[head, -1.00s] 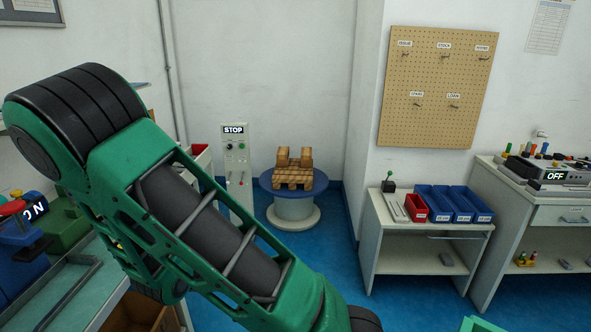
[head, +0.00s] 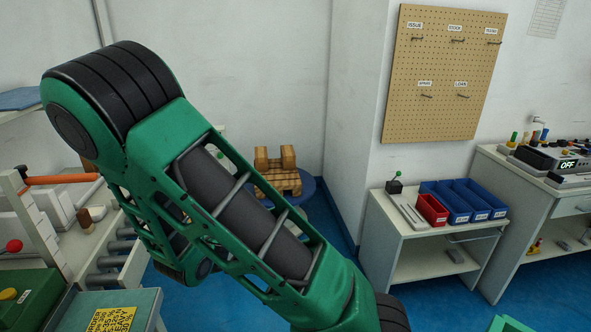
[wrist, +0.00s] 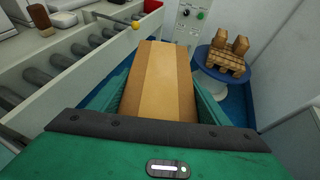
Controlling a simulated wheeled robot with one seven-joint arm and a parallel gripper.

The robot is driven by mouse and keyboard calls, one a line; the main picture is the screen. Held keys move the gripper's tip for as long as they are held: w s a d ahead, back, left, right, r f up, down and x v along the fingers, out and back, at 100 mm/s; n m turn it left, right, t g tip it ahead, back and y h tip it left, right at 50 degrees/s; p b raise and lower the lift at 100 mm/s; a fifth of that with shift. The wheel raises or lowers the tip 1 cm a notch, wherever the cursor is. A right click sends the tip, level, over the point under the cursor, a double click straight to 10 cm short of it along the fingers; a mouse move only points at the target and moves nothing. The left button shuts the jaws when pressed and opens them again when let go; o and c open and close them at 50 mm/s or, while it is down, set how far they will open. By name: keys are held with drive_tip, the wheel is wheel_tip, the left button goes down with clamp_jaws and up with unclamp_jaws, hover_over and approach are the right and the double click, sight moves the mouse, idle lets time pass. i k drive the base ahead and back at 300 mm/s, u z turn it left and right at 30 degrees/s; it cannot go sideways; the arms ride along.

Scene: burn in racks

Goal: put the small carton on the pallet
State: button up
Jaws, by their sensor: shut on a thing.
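A brown carton (wrist: 160,75) with a paler lengthwise band fills the middle of the wrist view. My gripper (wrist: 160,95) is shut on it, with a green finger along each side. The wooden pallet (wrist: 226,63) lies on a round blue-topped stand (wrist: 208,75), ahead and to the right of the carton and apart from it. Two brown blocks or cartons stand on the pallet. In the head view the pallet (head: 284,182) shows behind my arm, which hides part of the stand. The held carton is not visible in the head view.
A roller conveyor (wrist: 65,65) with a pale side rail runs along the left of the carton. A panel with knobs (wrist: 190,20) stands behind. A low white table (head: 420,245) with blue bins (head: 465,198) is at the right.

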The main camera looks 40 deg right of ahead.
sight(277, 179)
drive_tip(key=z, duration=0.25)
drive_tip(key=i, duration=0.95)
drive_tip(key=z, duration=0.65)
drive_tip(key=i, duration=0.85)
drive_tip(key=z, duration=0.5)
drive_tip(key=i, duration=0.75)
drive_tip(key=z, duration=0.3)
